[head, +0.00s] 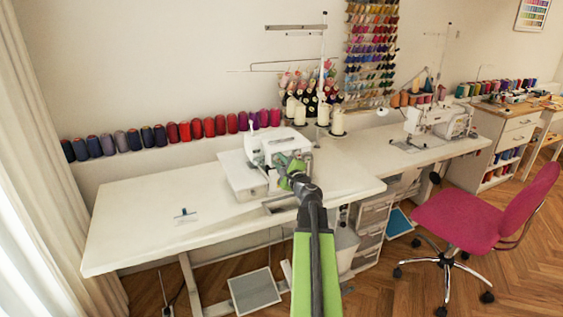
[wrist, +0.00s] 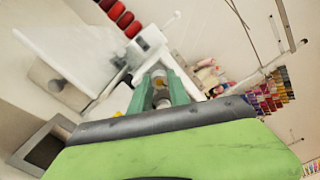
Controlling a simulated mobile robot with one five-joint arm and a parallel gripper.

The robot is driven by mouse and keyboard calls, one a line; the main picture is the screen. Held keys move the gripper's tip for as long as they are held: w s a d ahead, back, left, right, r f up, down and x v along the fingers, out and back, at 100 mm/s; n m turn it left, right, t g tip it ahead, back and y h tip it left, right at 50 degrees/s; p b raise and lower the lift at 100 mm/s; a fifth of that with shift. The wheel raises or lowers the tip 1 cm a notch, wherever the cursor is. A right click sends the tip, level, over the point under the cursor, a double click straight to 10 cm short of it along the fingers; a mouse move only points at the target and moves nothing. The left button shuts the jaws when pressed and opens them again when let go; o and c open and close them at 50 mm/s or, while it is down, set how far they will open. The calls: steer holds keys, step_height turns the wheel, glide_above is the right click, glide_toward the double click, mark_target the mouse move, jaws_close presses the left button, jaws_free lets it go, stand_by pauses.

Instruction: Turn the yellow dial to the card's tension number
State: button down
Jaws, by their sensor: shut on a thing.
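The white overlock machine (head: 262,148) stands on the long white table. My gripper (head: 290,170) is at the machine's front, and its green fingers hide part of that face. In the wrist view my gripper (wrist: 160,92) has its two fingers on either side of a small round part with a yellow-orange patch, which looks like the yellow dial (wrist: 158,82). The dial's number marks are too small to read. A small card with a dark blue clip (head: 185,215) lies on the table to the left; its number cannot be read.
The white table (head: 130,235) is mostly bare left of the machine. Cream thread cones (head: 322,113) stand behind the machine, and a row of spools (head: 195,128) lines the wall. A pink chair (head: 460,220) stands on the right. Another sewing machine (head: 430,122) stands further right.

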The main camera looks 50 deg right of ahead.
steer(key=shift+s+n, duration=0.1)
steer(key=shift+n, duration=1.1)
steer(key=c, duration=1.2)
jaws_free()
steer(key=shift+c, duration=0.2)
